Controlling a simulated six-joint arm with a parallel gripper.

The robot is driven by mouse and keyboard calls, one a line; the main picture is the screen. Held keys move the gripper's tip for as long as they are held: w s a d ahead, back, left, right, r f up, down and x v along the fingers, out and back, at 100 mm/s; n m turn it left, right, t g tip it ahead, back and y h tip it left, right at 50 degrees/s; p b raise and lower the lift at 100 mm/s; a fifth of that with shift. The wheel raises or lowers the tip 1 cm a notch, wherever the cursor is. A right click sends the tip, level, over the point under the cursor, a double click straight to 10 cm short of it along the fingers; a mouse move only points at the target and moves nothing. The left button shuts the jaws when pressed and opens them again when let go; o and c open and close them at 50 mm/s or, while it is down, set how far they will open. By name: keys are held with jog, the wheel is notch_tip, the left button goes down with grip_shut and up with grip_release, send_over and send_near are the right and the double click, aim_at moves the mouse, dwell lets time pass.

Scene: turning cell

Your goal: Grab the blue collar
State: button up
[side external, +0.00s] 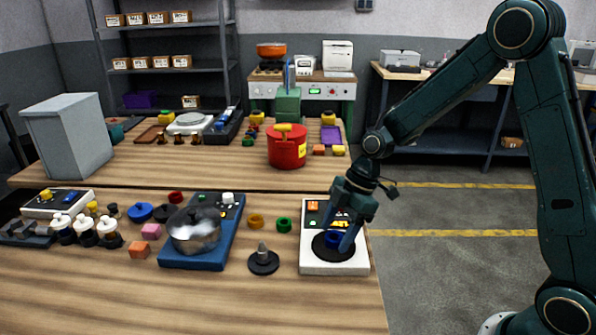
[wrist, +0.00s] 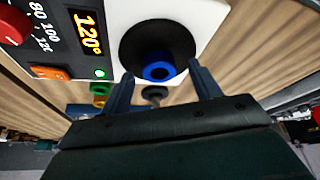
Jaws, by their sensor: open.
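The blue collar (wrist: 159,71) is a short ring with a hole through it. It sits on the round black plate (wrist: 180,38) of a white device. In the side view the collar (side external: 332,240) shows partly behind a finger of my gripper (side external: 342,238). In the wrist view my gripper (wrist: 163,84) is open, one finger to the left of the collar and one to the right, with clear gaps on both sides. I cannot tell whether the fingertips are level with the collar.
The white device (side external: 327,268) has a panel with a lit "120°" display (wrist: 88,33). The table's right edge is close.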

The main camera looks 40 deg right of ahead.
jog(key=shift+a+f, duration=0.15)
jog(key=shift+f, duration=0.15)
jog(key=c, duration=1.2)
jog(key=shift+o, duration=0.2)
jog(key=shift+r, duration=0.15)
notch_tip(320, 180, up, 20)
dwell(0.5)
